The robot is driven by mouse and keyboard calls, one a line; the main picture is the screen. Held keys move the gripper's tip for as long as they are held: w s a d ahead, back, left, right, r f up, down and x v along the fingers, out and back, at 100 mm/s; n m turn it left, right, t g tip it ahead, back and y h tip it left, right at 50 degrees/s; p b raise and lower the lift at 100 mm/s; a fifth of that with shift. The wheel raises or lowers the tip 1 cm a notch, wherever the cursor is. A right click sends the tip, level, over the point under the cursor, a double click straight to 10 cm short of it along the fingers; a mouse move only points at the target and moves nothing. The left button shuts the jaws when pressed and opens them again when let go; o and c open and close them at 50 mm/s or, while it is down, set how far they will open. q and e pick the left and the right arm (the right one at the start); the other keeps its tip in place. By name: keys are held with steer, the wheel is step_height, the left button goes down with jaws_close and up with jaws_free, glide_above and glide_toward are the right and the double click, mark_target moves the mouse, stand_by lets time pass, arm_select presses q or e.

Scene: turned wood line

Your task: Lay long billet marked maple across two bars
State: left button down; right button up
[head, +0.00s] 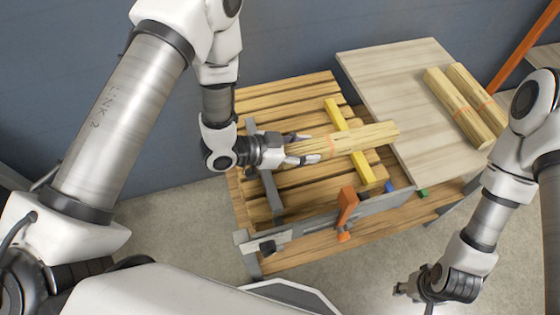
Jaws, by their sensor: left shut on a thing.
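A long pale wooden billet (365,136) with a thin orange mark is in my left gripper (303,149), which is shut on its left end. The billet points right and passes over the yellow bar (338,116); I cannot tell whether it touches it. Its right end reaches past the yellow bar to the edge of the pale board. A grey bar (268,187) lies to the left, partly hidden under my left gripper and wrist. No maple lettering is readable. My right gripper (402,292) is low at the right, away from the bench; its fingers are too small to judge.
The bars lie on a slatted wooden bench (290,88). A pale board (385,62) at the right carries two more billets (455,108) (478,92) with orange marks. An orange clamp (347,207) stands up at the front grey rail (312,226).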

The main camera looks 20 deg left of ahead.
arm_select(q)
steer(key=a, duration=0.2)
steer(key=s+a+p, duration=0.1)
steer(key=a, duration=0.2)
steer(key=shift+s+a, duration=0.15)
steer(key=shift+a, duration=0.2)
steer(key=f+b, duration=0.2)
steer(key=f, duration=0.1)
steer(key=f+b, duration=0.1)
steer(key=shift+s+a+f, duration=0.1)
steer(key=shift+a+f, duration=0.05)
steer(key=shift+a, duration=0.1)
steer(key=shift+r, duration=0.2)
steer(key=c, duration=0.6)
jaws_free()
steer(key=shift+o, duration=0.2)
steer(key=p+v, duration=0.2)
steer(key=v, duration=1)
